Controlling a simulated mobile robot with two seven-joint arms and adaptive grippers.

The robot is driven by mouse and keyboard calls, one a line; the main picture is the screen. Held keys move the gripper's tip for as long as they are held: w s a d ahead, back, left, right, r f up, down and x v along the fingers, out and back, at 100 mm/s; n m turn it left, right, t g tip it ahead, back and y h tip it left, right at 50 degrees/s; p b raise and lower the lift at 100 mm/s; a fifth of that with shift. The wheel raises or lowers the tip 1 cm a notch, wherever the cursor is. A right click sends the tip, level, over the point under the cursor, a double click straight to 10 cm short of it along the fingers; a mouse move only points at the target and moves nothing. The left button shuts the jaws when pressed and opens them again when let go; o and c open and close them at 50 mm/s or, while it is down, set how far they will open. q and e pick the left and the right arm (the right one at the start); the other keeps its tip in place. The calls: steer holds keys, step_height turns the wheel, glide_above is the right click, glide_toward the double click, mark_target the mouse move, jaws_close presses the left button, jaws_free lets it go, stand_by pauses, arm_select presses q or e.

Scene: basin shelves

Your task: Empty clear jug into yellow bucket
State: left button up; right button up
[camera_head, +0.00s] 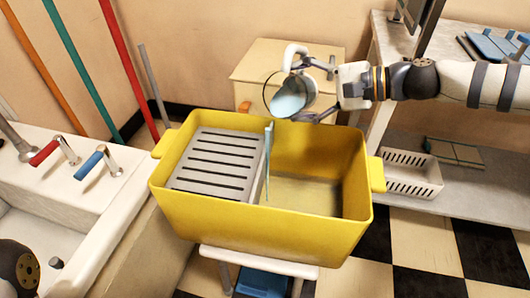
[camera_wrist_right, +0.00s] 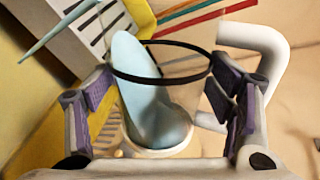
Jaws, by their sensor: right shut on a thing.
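The clear jug (camera_head: 291,96) has a dark rim and a white handle (camera_head: 294,54). It is tilted above the back edge of the yellow bucket (camera_head: 255,226), with pale blue liquid inside. My right gripper (camera_head: 308,92) is shut around the jug's sides. In the right wrist view the jug (camera_wrist_right: 183,90) sits between the two purple-padded fingers, its liquid slanted towards the rim. A thin pale blue stream (camera_head: 267,160) hangs over the bucket beside its grey slatted tray; it also shows in the right wrist view (camera_wrist_right: 58,32). My left gripper is out of view.
A white sink (camera_head: 75,205) with red and blue tap handles stands at left. Coloured poles lean on the wall. A wooden cabinet (camera_head: 285,60) stands behind the bucket. A white basket (camera_head: 412,172) sits on the low shelf at right.

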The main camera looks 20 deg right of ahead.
steer(key=shift+f+n+h, duration=0.3)
steer(key=shift+f+n, duration=0.2)
steer(key=shift+f, duration=0.3)
stand_by(0.8)
steer(key=shift+s+a+r+n+t+h, duration=0.3)
steer(key=shift+s+a+r+n+t, duration=0.1)
steer(key=shift+s+a+r+n, duration=0.25)
stand_by(0.8)
steer(key=shift+a+r+n, duration=0.2)
steer(key=shift+n, duration=0.15)
